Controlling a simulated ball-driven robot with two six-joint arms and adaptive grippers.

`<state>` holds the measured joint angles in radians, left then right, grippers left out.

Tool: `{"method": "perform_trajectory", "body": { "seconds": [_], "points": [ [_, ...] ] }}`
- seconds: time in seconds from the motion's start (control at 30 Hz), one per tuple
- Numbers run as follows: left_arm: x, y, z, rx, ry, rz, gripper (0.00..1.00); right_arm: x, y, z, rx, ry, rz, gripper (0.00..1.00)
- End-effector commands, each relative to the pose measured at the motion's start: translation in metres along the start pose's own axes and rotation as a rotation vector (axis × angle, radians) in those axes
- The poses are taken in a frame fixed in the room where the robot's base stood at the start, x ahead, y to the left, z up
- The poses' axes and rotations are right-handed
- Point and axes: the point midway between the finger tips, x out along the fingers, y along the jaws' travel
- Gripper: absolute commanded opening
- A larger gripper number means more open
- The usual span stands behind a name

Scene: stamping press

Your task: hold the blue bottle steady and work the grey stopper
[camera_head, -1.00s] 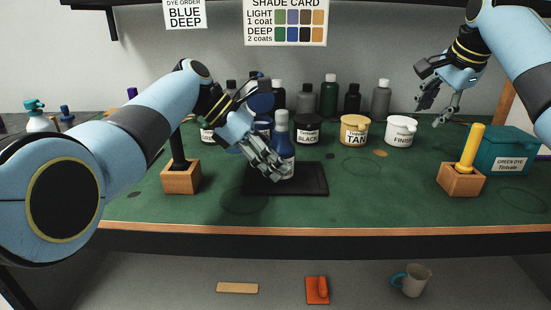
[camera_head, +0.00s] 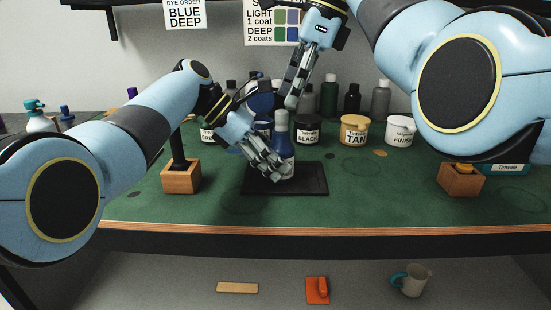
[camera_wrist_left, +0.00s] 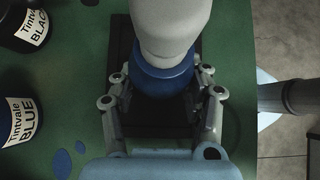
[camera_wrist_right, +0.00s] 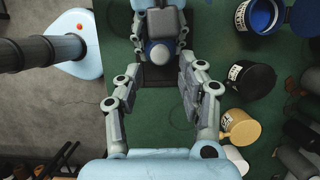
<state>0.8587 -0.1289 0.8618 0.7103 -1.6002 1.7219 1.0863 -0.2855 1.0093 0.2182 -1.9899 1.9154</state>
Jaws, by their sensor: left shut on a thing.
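The blue bottle (camera_head: 287,152) stands upright on a black tray (camera_head: 315,180); in the left wrist view its blue shoulder (camera_wrist_left: 160,78) shows. The grey stopper (camera_head: 281,119) sits in its neck and is large in the left wrist view (camera_wrist_left: 170,28). My left gripper (camera_head: 272,168) is shut around the bottle's body and hides part of it. My right gripper (camera_head: 292,105) points down just above the stopper. Its fingers are apart and empty in the right wrist view (camera_wrist_right: 160,82), with the bottle top beyond them.
Black (camera_head: 306,130), tan (camera_head: 354,132) and white (camera_head: 400,132) tubs stand behind the bottle, with several dark bottles further back. A wooden block (camera_head: 180,178) holds a dark upright tool at left. Another wooden block (camera_head: 461,180) stands at right, partly behind my right arm.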

Motion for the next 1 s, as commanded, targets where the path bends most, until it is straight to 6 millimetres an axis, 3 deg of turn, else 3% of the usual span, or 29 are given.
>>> {"method": "perform_trajectory", "body": {
  "seconds": [0.3, 0.6, 0.9, 1.0],
  "points": [
    [0.003, -0.003, -0.006, -0.008, 0.008, -0.007, 0.00, 0.035, 0.000, 0.000, -0.002, 0.000, 0.001, 0.39],
    [0.003, -0.003, -0.006, -0.008, 0.008, -0.007, 0.00, 0.038, 0.000, 0.000, -0.002, 0.000, -0.002, 0.39],
    [0.003, -0.002, -0.006, -0.008, 0.008, -0.007, 0.00, 0.038, 0.000, -0.001, -0.002, 0.000, -0.002, 0.00],
    [0.003, -0.002, -0.006, -0.008, 0.008, -0.006, 0.00, 0.038, 0.000, -0.001, -0.002, 0.000, -0.002, 0.00]
  ]
}}
